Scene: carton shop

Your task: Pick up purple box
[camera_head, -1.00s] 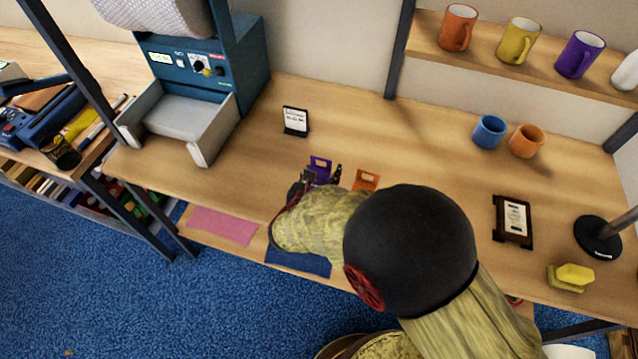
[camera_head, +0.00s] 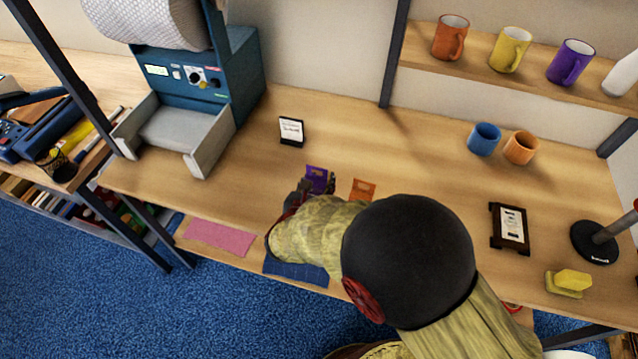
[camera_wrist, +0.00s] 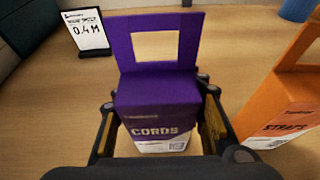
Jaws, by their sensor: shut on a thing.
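The purple box (camera_wrist: 157,105), with a raised back panel that has a window and the word "CORDS" on its front, is between the fingers of my gripper (camera_wrist: 160,135) in the wrist view. The fingers are shut on its two sides. In the head view the purple box (camera_head: 318,178) shows just beyond my gripper (camera_head: 305,190), partly hidden by it. I cannot tell whether the box touches the table or is slightly above it.
An orange box (camera_head: 363,189) marked "STRAPS" stands close on the right, also in the wrist view (camera_wrist: 285,105). A small sign (camera_head: 291,131) stands behind to the left. Blue (camera_head: 484,139) and orange (camera_head: 520,147) cups and a framed plaque (camera_head: 510,228) are farther right.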

